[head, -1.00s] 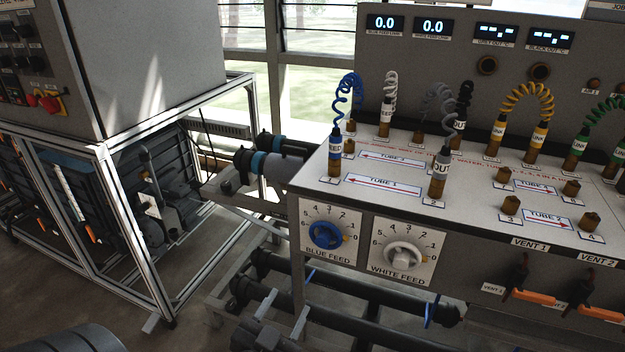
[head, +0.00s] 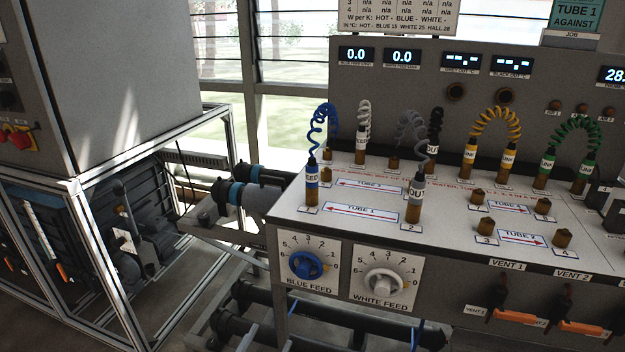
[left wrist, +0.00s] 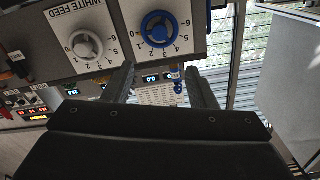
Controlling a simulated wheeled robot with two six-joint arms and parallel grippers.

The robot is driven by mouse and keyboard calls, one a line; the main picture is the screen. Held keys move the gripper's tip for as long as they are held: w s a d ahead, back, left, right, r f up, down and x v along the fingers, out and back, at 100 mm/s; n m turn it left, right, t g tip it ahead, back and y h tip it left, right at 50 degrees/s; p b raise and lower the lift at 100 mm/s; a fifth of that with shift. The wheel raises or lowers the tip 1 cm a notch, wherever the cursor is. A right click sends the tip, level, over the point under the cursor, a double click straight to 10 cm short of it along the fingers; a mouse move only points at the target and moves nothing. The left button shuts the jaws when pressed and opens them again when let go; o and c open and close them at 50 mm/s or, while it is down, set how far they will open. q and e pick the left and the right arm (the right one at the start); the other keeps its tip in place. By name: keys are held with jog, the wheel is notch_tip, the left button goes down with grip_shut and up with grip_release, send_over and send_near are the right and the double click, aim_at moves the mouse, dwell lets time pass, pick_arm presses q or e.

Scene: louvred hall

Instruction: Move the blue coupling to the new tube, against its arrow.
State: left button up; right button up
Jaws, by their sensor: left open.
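The blue coupling (head: 312,182), with a blue band and a coiled blue hose, stands upright on the port at the left end of the front-left tube label (head: 362,211). That label's red arrow points left. A grey OUT coupling (head: 415,198) stands at its right end. My left gripper (left wrist: 161,70) is open with nothing between its fingers; it shows only in the left wrist view, with the panel's blue feed knob (left wrist: 159,29) beyond it. A small blue piece (left wrist: 178,86), perhaps the blue hose, shows between the fingers in the background. My right gripper is in no view.
Brass ports at the front right, such as this one (head: 487,227), stand bare beside two more tube labels. Yellow (head: 469,152) and green (head: 546,168) link hoses arch behind them. A teal job card (head: 577,14) reads "TUBE 1 AGAINST". Orange vent handles (head: 515,317) stick out in front.

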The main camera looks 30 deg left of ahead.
pick_arm(q)
jog(key=shift+c, duration=0.2)
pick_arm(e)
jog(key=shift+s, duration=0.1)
pick_arm(q)
jog(key=m+g+y+p, duration=0.3)
jog(key=m+g+p, duration=0.2)
jog(key=m+p, duration=2.15)
send_near(312, 177)
jog(key=m+b, duration=0.3)
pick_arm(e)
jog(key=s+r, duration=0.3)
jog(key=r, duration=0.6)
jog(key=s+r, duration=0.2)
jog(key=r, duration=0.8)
pick_arm(q)
jog(key=b+x, duration=0.2)
jog(key=x, duration=0.1)
jog(key=b+x, duration=0.3)
jog(key=shift+w+a+f, duration=0.1)
jog(key=shift+a+f, duration=0.05)
jog(key=shift+f, duration=0.15)
jog(key=x, duration=0.3)
jog(key=shift+r, duration=0.3)
jog(key=shift+x, duration=0.95)
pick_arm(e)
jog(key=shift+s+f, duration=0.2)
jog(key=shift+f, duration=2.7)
